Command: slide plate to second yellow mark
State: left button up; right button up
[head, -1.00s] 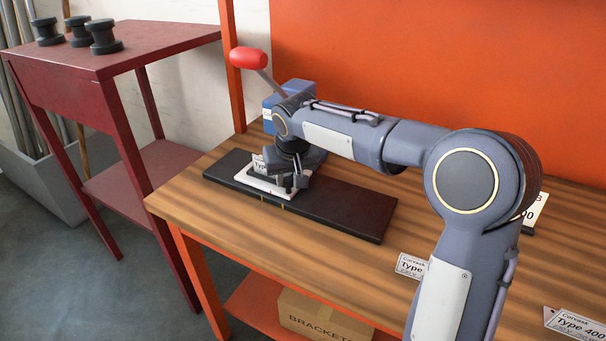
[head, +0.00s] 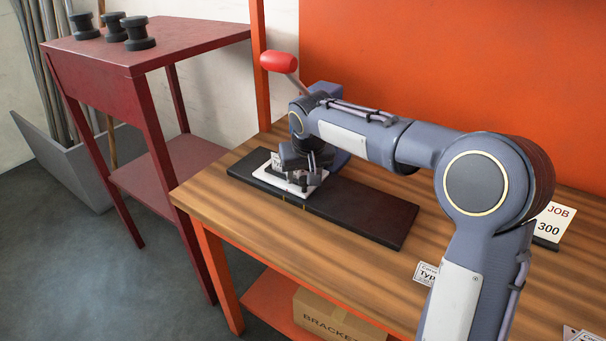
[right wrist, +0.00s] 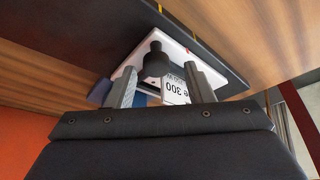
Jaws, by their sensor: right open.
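A small white plate (head: 267,179) with a label and a dark knob lies on a long black board (head: 375,212) on the wooden bench, near the board's left end. The plate also shows in the right wrist view (right wrist: 211,65), with a red mark on its edge. Thin yellow marks cross the board's edge; one (right wrist: 161,7) is clear in the right wrist view. My right gripper (head: 305,172) is over the plate. Its open fingers (right wrist: 162,76) stand on either side of the black knob (right wrist: 156,59), apart from it. My left gripper is out of view.
A lever with a red handle (head: 278,62) and a blue body (head: 353,140) stands behind the board. A job sign (head: 553,222) stands at the right. A dark red stand (head: 150,45) with black spools is left of the bench (head: 215,190). A cardboard box (head: 325,315) sits below.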

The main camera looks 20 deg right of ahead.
jog(key=v, duration=0.7)
jog(key=shift+p, duration=0.35)
jog(key=shift+r, duration=0.1)
jog(key=s+d+r+y+p, duration=0.1)
jog(key=s+d+p, duration=0.15)
jog(key=s, duration=0.65)
jog(key=s+d+r+y+p, duration=0.1)
jog(key=s+r+y+p, duration=0.15)
jog(key=s, duration=0.65)
jog(key=s+a+f+p, duration=0.1)
jog(key=s+f, duration=0.1)
jog(key=s, duration=0.4)
jog(key=s+a+f+t+p, duration=0.1)
jog(key=s+a+f+p, duration=0.1)
jog(key=s, duration=0.5)
jog(key=shift+a+f+y, duration=0.3)
jog(key=shift+f+y, duration=0.15)
jog(key=shift+f, duration=0.2)
